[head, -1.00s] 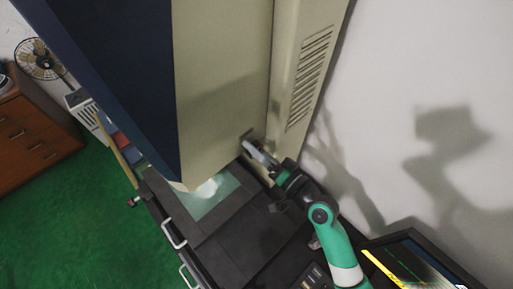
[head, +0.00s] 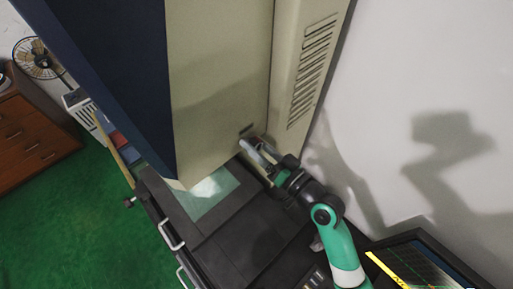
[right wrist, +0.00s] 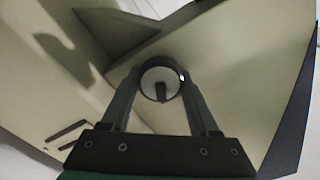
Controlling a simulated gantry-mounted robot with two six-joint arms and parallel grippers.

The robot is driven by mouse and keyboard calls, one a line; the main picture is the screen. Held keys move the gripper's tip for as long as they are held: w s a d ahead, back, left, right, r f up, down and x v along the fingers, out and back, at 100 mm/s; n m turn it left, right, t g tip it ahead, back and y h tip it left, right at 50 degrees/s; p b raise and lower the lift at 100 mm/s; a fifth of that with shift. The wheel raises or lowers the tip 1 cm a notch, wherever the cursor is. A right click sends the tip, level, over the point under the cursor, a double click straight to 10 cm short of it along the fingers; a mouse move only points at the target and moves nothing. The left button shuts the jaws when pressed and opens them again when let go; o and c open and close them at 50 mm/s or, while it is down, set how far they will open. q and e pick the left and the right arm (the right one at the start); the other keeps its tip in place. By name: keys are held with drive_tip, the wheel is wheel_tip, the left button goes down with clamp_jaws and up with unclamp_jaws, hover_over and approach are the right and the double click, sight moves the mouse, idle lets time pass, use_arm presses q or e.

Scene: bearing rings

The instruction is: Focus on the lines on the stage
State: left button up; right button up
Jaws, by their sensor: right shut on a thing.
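My right gripper (head: 255,152) reaches the side of the tall cream-and-navy machine (head: 220,90). In the right wrist view, its two fingers (right wrist: 160,88) are closed around a round, light knob (right wrist: 160,84) with a dark mark on its face. The knob is hidden behind the fingers in the head view. The stage (head: 210,193) is a pale green glass plate with a bright patch, below the machine's head. No lines can be made out on it. My left gripper is not in view.
A vented cream column (head: 312,75) stands behind the knob, close to the white wall (head: 420,70). The dark bench top (head: 235,245) is clear in front. Silver handles (head: 170,236) stick out at its left edge. Green floor lies beyond.

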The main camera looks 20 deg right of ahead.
drive_tip(key=shift+a+n+b, duration=0.1)
drive_tip(key=shift+n+b, duration=1.3)
drive_tip(key=shift+n, duration=0.8)
drive_tip(key=o, duration=1.4)
drive_tip(key=shift+c, duration=0.2)
drive_tip(key=v, duration=1.1)
drive_tip(key=shift+s+b, duration=0.3)
drive_tip(key=shift+b, duration=0.15)
drive_tip(key=shift+r, duration=0.1)
